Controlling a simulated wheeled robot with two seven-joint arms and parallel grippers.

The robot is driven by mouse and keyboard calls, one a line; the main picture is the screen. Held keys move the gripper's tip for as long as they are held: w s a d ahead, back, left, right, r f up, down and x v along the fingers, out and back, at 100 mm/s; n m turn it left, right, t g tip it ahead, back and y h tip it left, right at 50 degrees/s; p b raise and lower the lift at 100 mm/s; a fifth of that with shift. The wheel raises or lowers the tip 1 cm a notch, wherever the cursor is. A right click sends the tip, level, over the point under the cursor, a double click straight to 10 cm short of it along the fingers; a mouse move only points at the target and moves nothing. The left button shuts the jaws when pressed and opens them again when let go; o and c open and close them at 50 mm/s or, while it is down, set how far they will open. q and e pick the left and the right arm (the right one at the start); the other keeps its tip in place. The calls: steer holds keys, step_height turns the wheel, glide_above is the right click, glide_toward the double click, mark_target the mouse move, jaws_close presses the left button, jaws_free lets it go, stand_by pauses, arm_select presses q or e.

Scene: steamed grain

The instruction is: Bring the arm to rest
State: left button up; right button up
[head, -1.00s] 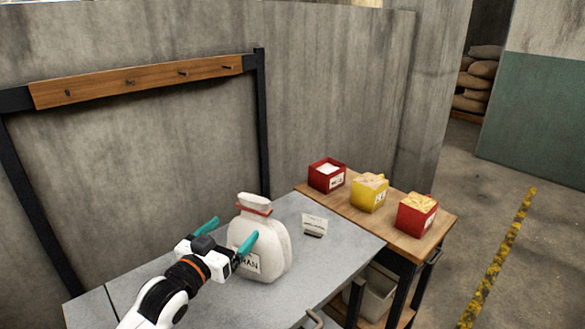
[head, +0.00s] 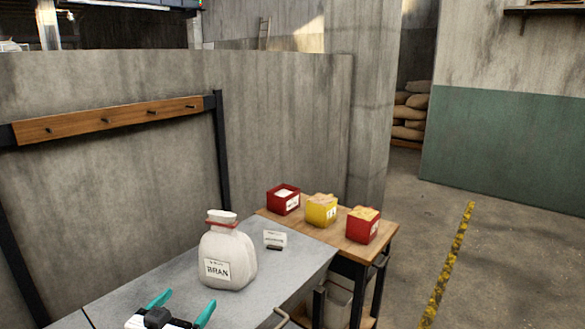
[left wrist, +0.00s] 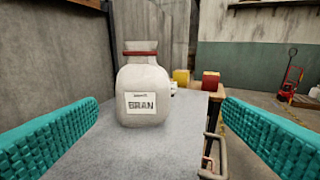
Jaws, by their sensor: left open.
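My left gripper (head: 180,308) is at the bottom of the head view, with its two teal fingers spread wide and nothing between them. A white sack labelled BRAN (head: 229,254), with a red band at its neck, stands upright on the grey table (head: 130,287). The gripper is apart from the sack, on its near left side. In the left wrist view the sack (left wrist: 143,88) stands ahead, beyond the fingertips. My right gripper is not in view.
A small white card (head: 275,239) stands behind the sack. A wooden side table (head: 334,240) holds a red box (head: 284,199), a yellow box (head: 321,210) and another red box (head: 362,226). A wooden peg rail (head: 110,120) stands at the wall. Open floor lies to the right.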

arm_select(q)
steer(key=s+d+f+g+y, duration=0.25)
steer(key=s+f+g, duration=0.45)
steer(key=s+f, duration=0.7)
steer(key=s+a+f+g+y, duration=0.1)
steer(key=s+f+g, duration=0.15)
steer(key=s, duration=0.55)
steer(key=s+f+g, duration=0.2)
steer(key=s+g, duration=0.1)
steer(key=s, duration=0.5)
step_height(320, 180, down, 26)
steer(key=s+g, duration=0.1)
steer(key=g, duration=0.1)
steer(key=s+a+f, duration=0.3)
steer(key=s+f, duration=1.3)
steer(key=shift+s+a+f+g, duration=0.2)
steer(key=shift+f+g, duration=0.1)
steer(key=shift+g, duration=0.15)
steer(key=shift+y, duration=0.25)
